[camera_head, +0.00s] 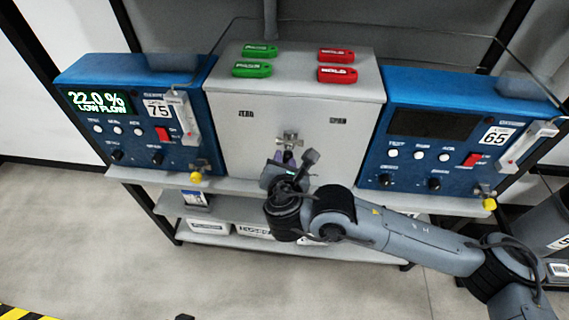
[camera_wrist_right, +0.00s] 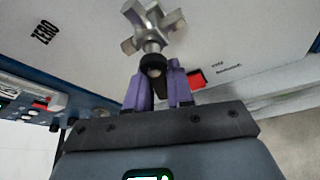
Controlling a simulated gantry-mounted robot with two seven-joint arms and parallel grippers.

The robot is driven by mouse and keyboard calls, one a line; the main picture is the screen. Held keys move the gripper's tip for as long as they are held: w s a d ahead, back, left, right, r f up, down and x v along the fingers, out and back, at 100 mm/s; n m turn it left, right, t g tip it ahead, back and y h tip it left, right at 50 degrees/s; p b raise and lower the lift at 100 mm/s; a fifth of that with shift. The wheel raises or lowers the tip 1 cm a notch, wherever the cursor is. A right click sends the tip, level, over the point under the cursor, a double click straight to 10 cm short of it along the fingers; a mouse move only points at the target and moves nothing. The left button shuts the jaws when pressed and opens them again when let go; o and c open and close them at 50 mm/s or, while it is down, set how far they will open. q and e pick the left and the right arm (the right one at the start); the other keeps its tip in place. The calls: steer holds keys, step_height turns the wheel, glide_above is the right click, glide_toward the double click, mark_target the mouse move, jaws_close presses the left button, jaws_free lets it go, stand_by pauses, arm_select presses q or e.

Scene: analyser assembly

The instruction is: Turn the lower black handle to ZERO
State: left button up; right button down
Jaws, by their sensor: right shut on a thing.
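The grey-white cabinet (camera_head: 290,100) stands between two blue analysers. A silver cross-shaped knob (camera_head: 290,138) is on its front; it also shows at the top of the right wrist view (camera_wrist_right: 152,27). Just below it, the lower black handle (camera_wrist_right: 153,65) is seen between the purple fingers of my right gripper (camera_wrist_right: 165,80). The gripper is shut on this handle, and the fingers hide part of it. In the head view my right gripper (camera_head: 287,160) is at the cabinet front below the knob and hides the handle. The ZERO label (camera_wrist_right: 43,32) is left of the knob. My left gripper is not in view.
The left analyser (camera_head: 85,85) reads 22.0 % LOW FLOW; the right analyser (camera_head: 470,95) has a dark display. Green tags (camera_head: 252,70) and red tags (camera_head: 338,75) lie on the cabinet top. A shelf ledge (camera_head: 240,187) runs below, with boxes (camera_head: 209,228) underneath.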

steer(key=c, duration=1.1)
jaws_free()
steer(key=p+v, duration=0.3)
steer(key=v, duration=0.7)
steer(key=shift+s+r+p, duration=0.1)
steer(key=shift+s+p, duration=0.3)
